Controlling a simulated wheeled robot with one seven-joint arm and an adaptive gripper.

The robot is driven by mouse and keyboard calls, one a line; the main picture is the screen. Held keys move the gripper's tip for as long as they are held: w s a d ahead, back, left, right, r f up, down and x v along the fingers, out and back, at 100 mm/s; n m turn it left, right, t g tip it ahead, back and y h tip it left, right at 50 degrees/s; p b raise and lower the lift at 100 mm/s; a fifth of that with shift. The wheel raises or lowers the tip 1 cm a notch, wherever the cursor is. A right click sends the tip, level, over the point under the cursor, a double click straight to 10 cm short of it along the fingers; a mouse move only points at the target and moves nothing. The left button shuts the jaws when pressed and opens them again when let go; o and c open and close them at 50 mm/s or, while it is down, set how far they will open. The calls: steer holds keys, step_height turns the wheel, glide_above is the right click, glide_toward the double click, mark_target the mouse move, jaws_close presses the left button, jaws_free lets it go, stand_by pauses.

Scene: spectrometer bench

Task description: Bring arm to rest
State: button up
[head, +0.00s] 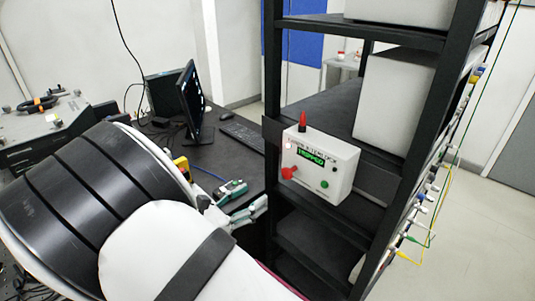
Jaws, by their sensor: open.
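My arm crosses the lower left of the head view, large and close, and covers much of the bench. My gripper (250,210) shows past the arm, near the right edge of the dark bench (218,165). Its grey-green fingers are small in the picture, and they are open with nothing seen between them. The rest of the gripper is partly hidden by my arm. To its right, apart from it, a white control box (322,167) is mounted on the black rack (271,75).
The box has a lit green display, a red knob, a green button and a red lamp on top. A monitor (188,100) and keyboard (243,135) stand behind. Coloured cables (433,210) hang along the rack's right side.

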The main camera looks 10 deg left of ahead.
steer(key=s+d+r+m+g+y, duration=0.1)
steer(key=s+d+r+m+g, duration=0.15)
steer(key=d+m+g, duration=0.4)
steer(key=s+d+r+m+g, duration=0.1)
steer(key=d+r+m, duration=0.25)
steer(key=d, duration=0.55)
steer(key=s+d+r+m+g+y, duration=0.15)
steer(key=d+r+m+g, duration=0.25)
steer(key=d, duration=0.4)
steer(key=s+d+r+m+t+y, duration=0.1)
steer(key=s+d+r+m+y, duration=0.2)
steer(key=s+m, duration=0.4)
steer(key=s+d+r+m+t+y, duration=0.2)
steer(key=s+d+r+m+y, duration=0.2)
steer(key=s, duration=0.5)
steer(key=shift+s+r+m+y, duration=0.4)
steer(key=shift+r+m+y, duration=0.55)
steer(key=shift+m, duration=0.75)
steer(key=shift+r, duration=0.15)
